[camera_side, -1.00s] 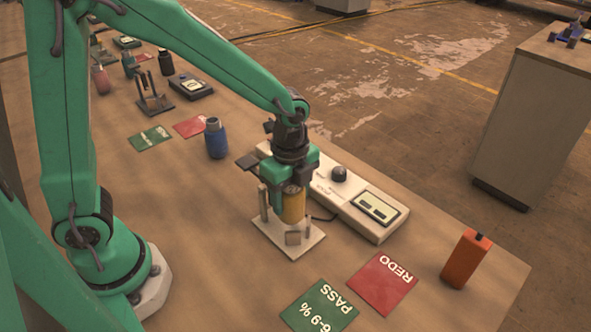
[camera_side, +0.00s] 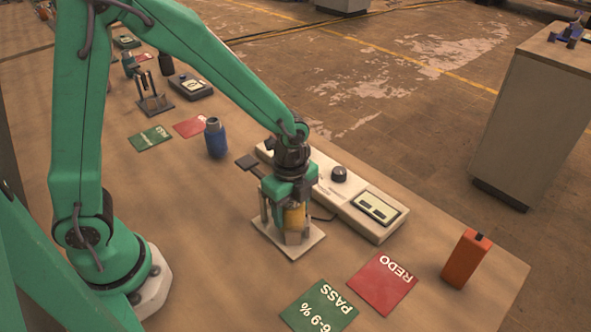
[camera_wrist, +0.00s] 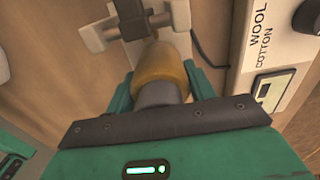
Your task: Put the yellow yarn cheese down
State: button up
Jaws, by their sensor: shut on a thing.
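The yellow yarn cheese (camera_side: 294,217) is held in my gripper (camera_side: 287,203), low among the posts of a small pale stand (camera_side: 307,242). My gripper is shut on it. In the wrist view the cheese (camera_wrist: 166,66) sits between the green jaws (camera_wrist: 152,92), with a grey end towards the camera. The stand's grey posts and bar (camera_wrist: 124,28) lie just beyond it. The cheese's lower end is hidden, so I cannot tell whether it touches the stand's plate.
A white meter (camera_side: 340,195) with a knob and display lies right behind the stand. A green PASS card (camera_side: 320,305) and a red REDO card (camera_side: 382,283) lie in front. An orange block (camera_side: 466,258) stands at the right. A blue bottle (camera_side: 215,138) stands behind left.

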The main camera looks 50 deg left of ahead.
jog(key=o, duration=1)
jog(key=shift+o, duration=0.2)
jog(key=shift+r, duration=0.1)
notch_tip(320, 180, up, 12)
dwell(0.4)
jog(key=s+a+r+n+t, duration=0.5)
jog(key=s+a+n, duration=0.6)
jog(key=n, duration=0.7)
jog(key=shift+s+r+t, duration=0.3)
jog(key=shift+r, duration=0.95)
